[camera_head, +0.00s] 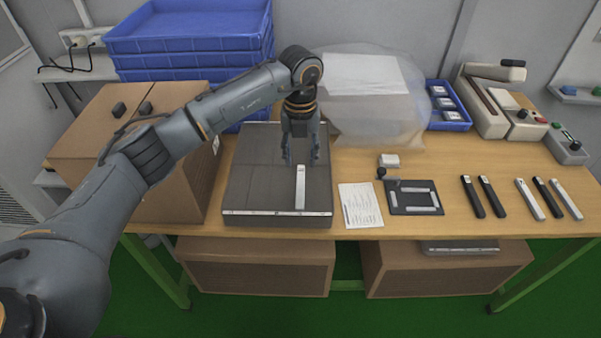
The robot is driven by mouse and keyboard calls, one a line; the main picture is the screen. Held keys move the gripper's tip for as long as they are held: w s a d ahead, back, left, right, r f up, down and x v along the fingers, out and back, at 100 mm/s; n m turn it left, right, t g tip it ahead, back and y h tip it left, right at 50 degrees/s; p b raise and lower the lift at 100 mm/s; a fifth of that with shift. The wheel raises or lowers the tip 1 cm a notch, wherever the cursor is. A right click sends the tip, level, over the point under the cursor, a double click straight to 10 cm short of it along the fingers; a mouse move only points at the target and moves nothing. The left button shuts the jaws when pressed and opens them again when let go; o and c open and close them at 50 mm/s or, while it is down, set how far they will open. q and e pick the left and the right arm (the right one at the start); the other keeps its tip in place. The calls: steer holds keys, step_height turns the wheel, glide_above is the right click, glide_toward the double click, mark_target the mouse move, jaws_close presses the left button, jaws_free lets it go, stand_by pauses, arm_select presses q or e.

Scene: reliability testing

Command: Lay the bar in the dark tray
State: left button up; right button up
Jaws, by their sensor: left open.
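A light silver bar (300,190) lies lengthwise toward me on the front right part of the big dark grey tray (252,175), which has a flat top and a pale strip along its front edge. My left gripper (301,161) points down over the tray, open, its fingers just behind and around the bar's far end. Whether the fingers touch the bar cannot be told. My right gripper is out of view.
A small dark plate (398,209) with light bars in a rectangle sits right of a paper sheet (360,205). Black and silver bars (529,199) lie further right. A cardboard box (180,170) stands left; a plastic bag (375,110) and blue bin (447,108) stand behind.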

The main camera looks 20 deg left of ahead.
arm_select(q)
step_height(320, 180, up, 3)
steer(key=shift+r, duration=0.15)
stand_by(0.4)
